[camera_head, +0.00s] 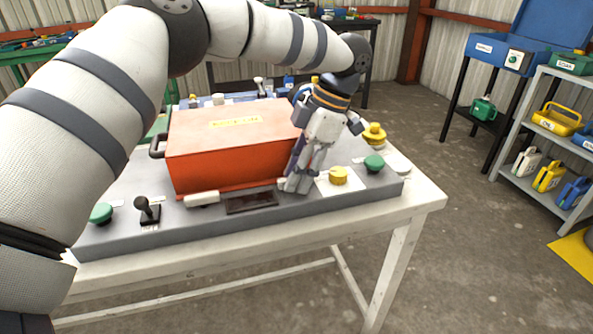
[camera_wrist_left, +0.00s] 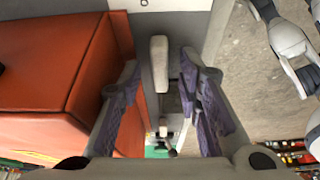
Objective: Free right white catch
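An orange-red box (camera_head: 232,148) sits closed on a grey panel. The left white catch (camera_head: 201,198) is at its front left. My left gripper (camera_head: 296,183) points down at the box's front right corner and hides the right white catch in the head view. In the left wrist view, the right white catch (camera_wrist_left: 158,62) stands between the spread, purple-padded fingers, with gaps on both sides. The left gripper (camera_wrist_left: 160,70) is open around it. White and grey parts of mine show at the upper right there; whether they are my right gripper is unclear.
A yellow button (camera_head: 338,176) on a white plate and a green button (camera_head: 374,163) are close right of the gripper. A black joystick (camera_head: 147,209) and another green button (camera_head: 101,213) are at left. A dark plate (camera_head: 250,203) lies in front of the box.

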